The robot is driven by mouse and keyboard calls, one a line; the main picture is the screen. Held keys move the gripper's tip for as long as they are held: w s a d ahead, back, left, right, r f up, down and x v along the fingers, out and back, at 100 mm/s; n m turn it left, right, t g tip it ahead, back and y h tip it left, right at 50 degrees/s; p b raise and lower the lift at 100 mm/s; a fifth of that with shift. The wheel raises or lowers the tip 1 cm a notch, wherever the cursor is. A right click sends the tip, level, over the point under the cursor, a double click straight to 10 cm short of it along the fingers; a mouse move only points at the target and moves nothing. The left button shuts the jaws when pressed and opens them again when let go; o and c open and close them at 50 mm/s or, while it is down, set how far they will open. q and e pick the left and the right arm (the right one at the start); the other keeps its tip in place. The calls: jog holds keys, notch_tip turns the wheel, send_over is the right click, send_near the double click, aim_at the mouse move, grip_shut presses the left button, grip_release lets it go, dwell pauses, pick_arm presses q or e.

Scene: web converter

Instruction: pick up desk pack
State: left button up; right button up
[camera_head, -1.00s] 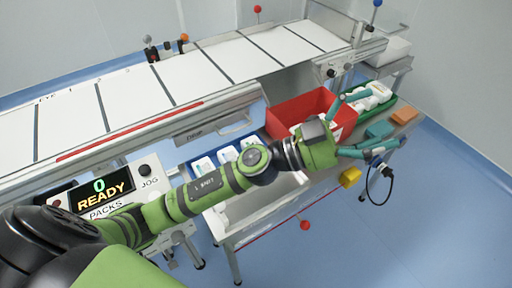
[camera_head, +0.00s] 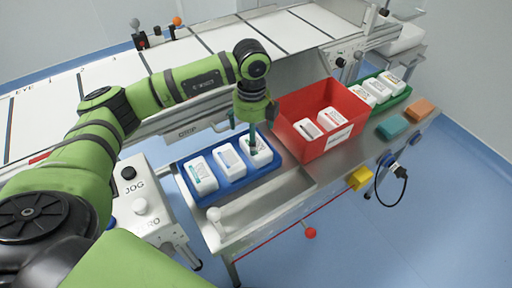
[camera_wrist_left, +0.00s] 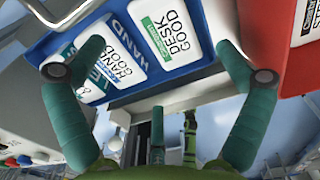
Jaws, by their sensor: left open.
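The desk pack (camera_wrist_left: 168,30) is a white pack with a green label reading DESK GOOD. In the head view it is the rightmost pack (camera_head: 261,153) in the blue tray (camera_head: 235,187), partly hidden by a finger. My left gripper (camera_head: 240,138) is open and points down over that end of the tray. In the left wrist view its fingers (camera_wrist_left: 160,55) stand apart, with the desk pack seen beyond the gap between them. Nothing is held. I cannot tell whether a finger touches the pack. My right gripper is not in view.
Two other packs, one labelled HAND (camera_wrist_left: 118,68), lie beside it in the blue tray. A red bin (camera_head: 335,142) with two packs stands close on the right.

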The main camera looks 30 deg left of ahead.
pick_arm(q)
notch_tip(320, 180, down, 6)
jog(key=shift+w+r+p, duration=0.15)
jog(key=shift+r+p, duration=0.1)
jog(key=shift+p, duration=0.1)
jog(key=c, duration=1.2)
